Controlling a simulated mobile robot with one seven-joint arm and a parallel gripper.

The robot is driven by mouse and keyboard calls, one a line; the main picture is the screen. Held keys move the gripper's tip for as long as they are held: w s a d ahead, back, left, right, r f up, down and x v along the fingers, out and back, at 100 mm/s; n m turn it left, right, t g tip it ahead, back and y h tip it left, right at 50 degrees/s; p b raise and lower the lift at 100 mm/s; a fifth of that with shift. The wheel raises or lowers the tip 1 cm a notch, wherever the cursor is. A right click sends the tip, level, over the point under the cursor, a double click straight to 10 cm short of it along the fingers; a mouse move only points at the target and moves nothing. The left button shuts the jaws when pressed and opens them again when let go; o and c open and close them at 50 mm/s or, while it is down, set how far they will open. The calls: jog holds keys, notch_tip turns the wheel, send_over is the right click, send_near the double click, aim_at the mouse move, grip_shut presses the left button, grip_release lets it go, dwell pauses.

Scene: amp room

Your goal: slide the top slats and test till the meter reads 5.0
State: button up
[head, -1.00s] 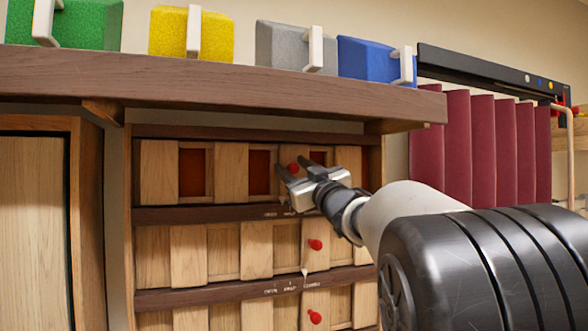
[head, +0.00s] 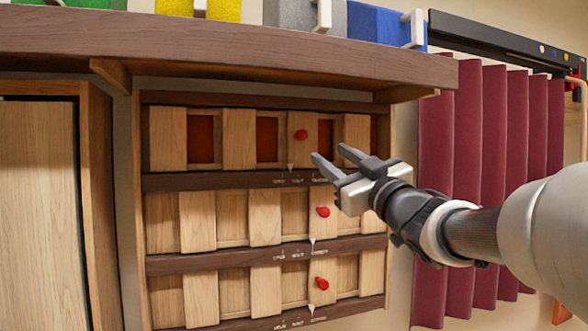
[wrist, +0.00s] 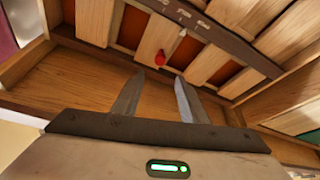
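The top slats (head: 303,139) form the upper row of a wooden cabinet, with dark red panels showing in the gaps between them. A red knob (head: 301,134) sits on one top slat; a pointer below it meets a marked strip. In the wrist view the top row shows upside down, its red knob (wrist: 159,58) beyond my fingers. My gripper (head: 327,157) is open and empty, in front of the right side of the cabinet and apart from the knob. It shows in the wrist view (wrist: 160,92) too. No meter reading is visible.
Two lower slat rows have red knobs (head: 323,212) and (head: 322,284). A thick wooden shelf (head: 230,55) overhangs the cabinet and carries green, yellow, grey and blue blocks with white handles. Maroon panels (head: 490,180) hang at the right. A wooden door (head: 38,200) stands at the left.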

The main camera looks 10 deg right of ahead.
jog(key=v, duration=0.2)
jog(key=shift+s+d+f, duration=0.1)
jog(key=shift+s, duration=0.1)
jog(key=s+d+f+m+g+h+p, duration=0.4)
jog(key=s+f+m+g+h+p, duration=0.2)
jog(key=f+m+h, duration=0.3)
jog(key=s+a+f+g+p, duration=0.1)
jog(key=s+a+f+g, duration=0.1)
jog(key=s+f, duration=0.3)
jog(key=s+a+f+n+g+y+p, duration=0.1)
jog(key=s+a+f+g, duration=0.2)
jog(key=s, duration=0.5)
jog(key=s+a+f+g+p, duration=0.2)
jog(key=s+a+f+g, duration=0.1)
jog(key=s+f, duration=0.4)
jog(key=shift+a+f+g+y, duration=0.25)
jog(key=shift+f+g+y, duration=0.2)
jog(key=shift+g, duration=0.25)
jog(key=shift+w, duration=0.1)
grip_shut()
